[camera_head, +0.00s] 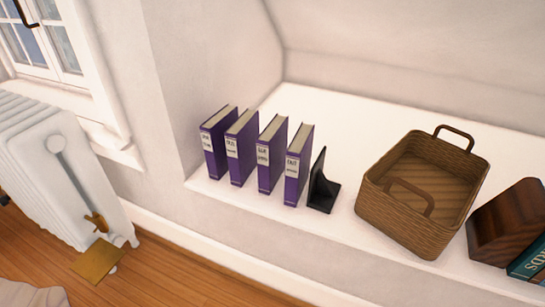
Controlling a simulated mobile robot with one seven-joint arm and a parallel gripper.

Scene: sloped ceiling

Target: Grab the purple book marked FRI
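Several purple books stand upright in a row on the white ledge, their spines facing me, each with a pale label. The labels are too small to read surely, so I cannot tell which book is marked FRI. From left to right there is the leftmost purple book (213,150), the second purple book (239,156), the third purple book (269,164) and the rightmost purple book (296,174). Narrow gaps show between them. My gripper is not in view.
A black bookend (322,188) stands just right of the books. Further right are a wicker basket (400,215) with handles, a dark wooden block (507,220) and a teal book (530,262). A white radiator (50,165) stands at left. The ledge (345,115) is clear behind the books.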

